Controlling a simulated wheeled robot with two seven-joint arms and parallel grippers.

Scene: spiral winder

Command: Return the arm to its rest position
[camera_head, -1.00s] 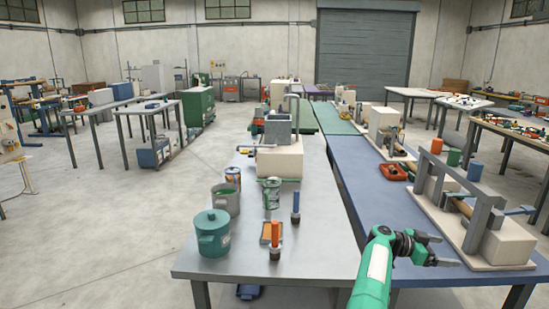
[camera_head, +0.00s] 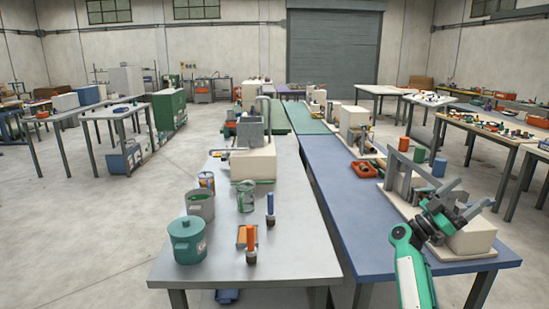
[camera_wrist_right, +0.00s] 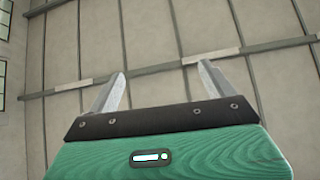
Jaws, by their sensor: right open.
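My right arm, green and white with a dark wrist, comes up from the bottom right in the head view. My right gripper (camera_head: 466,198) is raised in front of the cream and grey winder (camera_head: 402,187) and hides part of it. Its two grey fingers are spread and empty. In the right wrist view the right gripper (camera_wrist_right: 160,88) also has its fingers apart, with only the wall and beams behind them. The winder stands on the blue table (camera_head: 345,220). My left gripper is not in view.
A grey table (camera_head: 290,262) on the left holds a teal lidded pot (camera_head: 187,240), a grey pot (camera_head: 201,205), an orange-handled tool (camera_head: 251,244) and a blue-handled tool (camera_head: 270,208). A red tray (camera_head: 362,170) lies farther back on the blue table. The blue table's near middle is clear.

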